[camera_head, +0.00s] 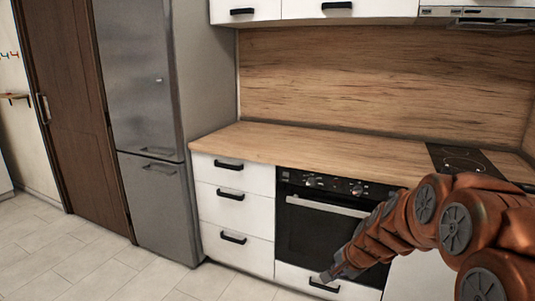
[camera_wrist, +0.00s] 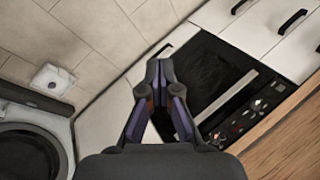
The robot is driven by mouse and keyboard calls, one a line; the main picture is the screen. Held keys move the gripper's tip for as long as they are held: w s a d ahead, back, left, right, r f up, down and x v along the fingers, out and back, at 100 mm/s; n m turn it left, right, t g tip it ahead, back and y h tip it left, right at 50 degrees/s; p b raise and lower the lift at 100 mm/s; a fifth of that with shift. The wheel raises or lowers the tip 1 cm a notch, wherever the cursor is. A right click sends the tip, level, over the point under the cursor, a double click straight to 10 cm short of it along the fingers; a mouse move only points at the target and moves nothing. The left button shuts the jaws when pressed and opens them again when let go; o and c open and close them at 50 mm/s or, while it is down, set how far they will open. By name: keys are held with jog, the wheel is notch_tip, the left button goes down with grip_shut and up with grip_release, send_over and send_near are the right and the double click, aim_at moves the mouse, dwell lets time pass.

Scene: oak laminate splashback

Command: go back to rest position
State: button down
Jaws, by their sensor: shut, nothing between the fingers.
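My gripper (camera_head: 327,277) is at the end of my orange arm, low in front of the oven and its bottom drawer in the head view. In the wrist view, my gripper (camera_wrist: 159,70) has its two dark fingers shut with the tips together and nothing between them. Behind the fingertips are the oven (camera_wrist: 212,72) and a white cabinet front. I cannot tell how close the fingertips are to the bottom drawer handle (camera_head: 324,287).
The oven (camera_head: 325,232) stands between white drawers (camera_head: 233,213) and my arm, under a bare wooden countertop (camera_head: 290,143). A grey fridge (camera_head: 150,185) and brown door (camera_head: 75,110) stand left. A round-doored appliance (camera_wrist: 30,150) shows in the wrist view. Tiled floor (camera_head: 90,262) is clear.

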jog(key=s+a+r+n+g+p, duration=0.25)
jog(key=s+r, duration=0.35)
jog(key=s, duration=0.4)
jog(key=s+a+r+n+g+p, duration=0.15)
jog(key=s+r+n+p, duration=0.3)
jog(key=s, duration=0.55)
jog(key=s+d+r+n+g+h+p, duration=0.1)
jog(key=s+d+r+p, duration=0.1)
jog(key=s, duration=0.7)
jog(key=s+d+r+n+g+h+p, duration=0.1)
jog(key=s+d+r+n+g+p, duration=0.1)
jog(key=s+r, duration=0.3)
jog(key=s+p, duration=0.1)
jog(key=s, duration=0.3)
jog(key=shift+s+r+n+h, duration=0.2)
jog(key=shift+n+h, duration=0.1)
